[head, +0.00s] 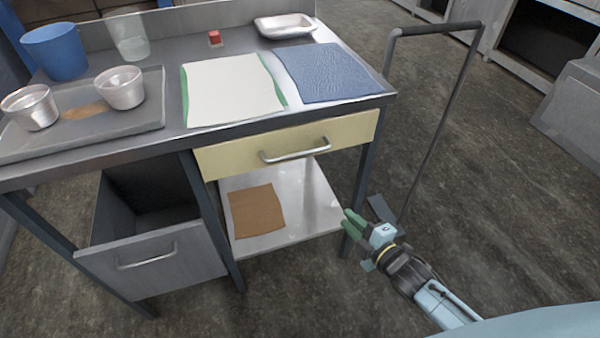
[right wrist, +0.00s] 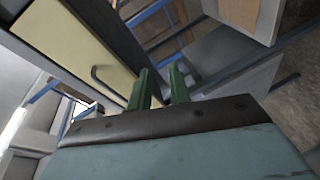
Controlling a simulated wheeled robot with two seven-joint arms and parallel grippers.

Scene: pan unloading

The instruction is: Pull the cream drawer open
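The cream drawer (head: 235,157) sits under the right half of the worktop, its front close beneath the edge, and looks shut. Its silver bar handle (head: 295,155) runs across the front. My right gripper (head: 351,221) is below and to the right of the handle, apart from it, near the table's front right leg. Its two green fingers stand apart with nothing between them. In the right wrist view the cream front (right wrist: 75,40) is at upper left, with the handle (right wrist: 103,80) left of the open fingers (right wrist: 160,80). My left gripper is out of view.
A grey drawer (head: 170,260) stands open at lower left. A lower shelf (head: 300,205) holds a brown cloth (head: 256,211). The worktop carries a tray (head: 150,118) with metal cups, a blue cup (head: 54,52) and mats. A trolley handle (head: 440,29) rises at right.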

